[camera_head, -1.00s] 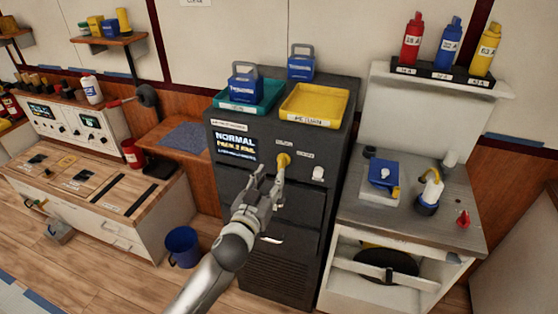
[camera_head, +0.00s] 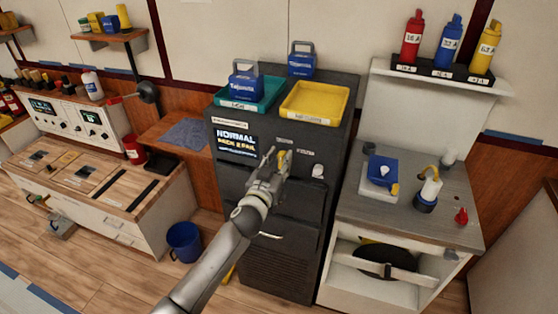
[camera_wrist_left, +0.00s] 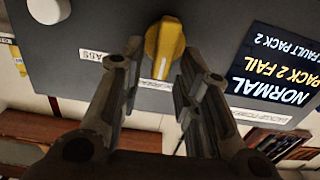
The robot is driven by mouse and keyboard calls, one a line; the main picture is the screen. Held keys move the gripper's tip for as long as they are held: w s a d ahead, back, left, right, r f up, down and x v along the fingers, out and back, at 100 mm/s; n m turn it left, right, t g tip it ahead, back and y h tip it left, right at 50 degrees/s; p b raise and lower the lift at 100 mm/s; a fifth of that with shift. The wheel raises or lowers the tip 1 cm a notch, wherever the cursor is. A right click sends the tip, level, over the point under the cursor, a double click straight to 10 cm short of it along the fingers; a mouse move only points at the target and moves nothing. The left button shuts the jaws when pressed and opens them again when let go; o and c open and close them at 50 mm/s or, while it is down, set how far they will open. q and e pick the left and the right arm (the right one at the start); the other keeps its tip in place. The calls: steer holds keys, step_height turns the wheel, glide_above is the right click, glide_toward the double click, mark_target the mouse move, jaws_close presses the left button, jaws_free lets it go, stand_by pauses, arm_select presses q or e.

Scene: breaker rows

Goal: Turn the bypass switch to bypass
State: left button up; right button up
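The dark cabinet (camera_head: 262,211) stands in the middle of the head view. Its display (camera_head: 236,143) reads NORMAL with a pack 2 fail line, and shows upside down in the left wrist view (camera_wrist_left: 272,75). The yellow knob (camera_wrist_left: 165,46) sits on the panel beside it; in the head view the knob (camera_head: 284,156) is partly behind my gripper. My left gripper (camera_head: 275,160) is open, its two fingers spread on either side of the knob in the left wrist view (camera_wrist_left: 160,75). Contact with the knob cannot be made out. My right gripper is not in view.
A white knob (camera_head: 318,171) is right of the yellow one. On top of the cabinet are a teal tray (camera_head: 233,107) and a yellow tray (camera_head: 342,112). A grey-topped bench (camera_head: 430,226) stands at right. A blue bin (camera_head: 184,242) is on the floor.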

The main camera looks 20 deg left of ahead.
arm_select(q)
jaws_close()
steer(key=m, duration=0.4)
steer(key=d+m, duration=0.1)
steer(key=m, duration=0.2)
steer(key=f+m+b, duration=0.1)
steer(key=m, duration=0.3)
steer(key=shift+d+m, duration=0.3)
steer(key=shift+d, duration=0.05)
steer(key=shift+m, duration=0.3)
stand_by(0.3)
